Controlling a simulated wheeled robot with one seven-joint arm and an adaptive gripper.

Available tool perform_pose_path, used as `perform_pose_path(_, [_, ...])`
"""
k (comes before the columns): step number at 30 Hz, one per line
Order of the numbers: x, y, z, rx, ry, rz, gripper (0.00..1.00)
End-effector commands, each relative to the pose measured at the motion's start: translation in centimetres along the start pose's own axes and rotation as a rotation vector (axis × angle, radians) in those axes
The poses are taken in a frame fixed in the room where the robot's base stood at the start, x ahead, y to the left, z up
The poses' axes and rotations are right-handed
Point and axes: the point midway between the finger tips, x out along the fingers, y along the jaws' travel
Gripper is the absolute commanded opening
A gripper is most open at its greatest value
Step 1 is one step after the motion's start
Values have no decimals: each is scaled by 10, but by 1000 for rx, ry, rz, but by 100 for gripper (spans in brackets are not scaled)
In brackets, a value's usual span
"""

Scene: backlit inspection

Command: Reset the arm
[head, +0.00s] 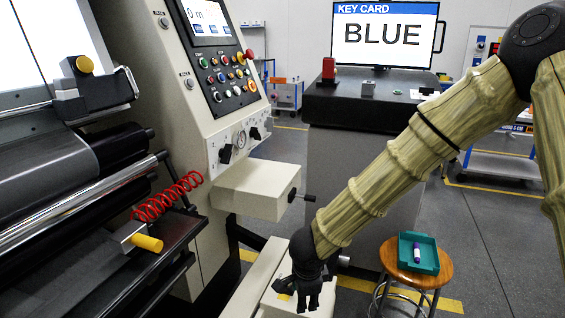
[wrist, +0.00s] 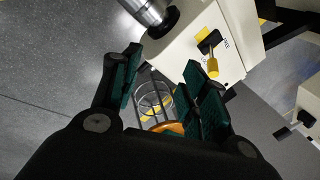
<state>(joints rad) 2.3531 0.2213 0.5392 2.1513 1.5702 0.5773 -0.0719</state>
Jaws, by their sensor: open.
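My gripper (head: 308,298) is at the bottom middle of the head view, at the end of my arm, which reaches down from the upper right. It points down in front of a pale low box (head: 262,285). In the wrist view my gripper (wrist: 163,80) has its two dark, green-padded fingers spread apart with nothing held between them. Beyond the fingers, the legs and wooden edge of a stool (wrist: 170,127) show. In the head view the stool (head: 436,273) stands to the right of my gripper, apart from it.
A teal tray (head: 430,262) holding a small purple-and-white vial (head: 417,254) sits on the stool. A machine with a button panel (head: 222,75) and red coil (head: 168,196) fills the left. A screen (head: 384,38) reads "KEY CARD BLUE". Grey floor (head: 490,235) is clear at right.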

Motion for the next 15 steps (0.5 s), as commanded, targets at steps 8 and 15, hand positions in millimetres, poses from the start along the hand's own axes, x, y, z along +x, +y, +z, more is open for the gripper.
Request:
perform_pose_path(8, [25, 21, -17, -66, 32, 15, 44])
perform_pose_path(15, [58, 52, -34, -183, 69, 36, 44])
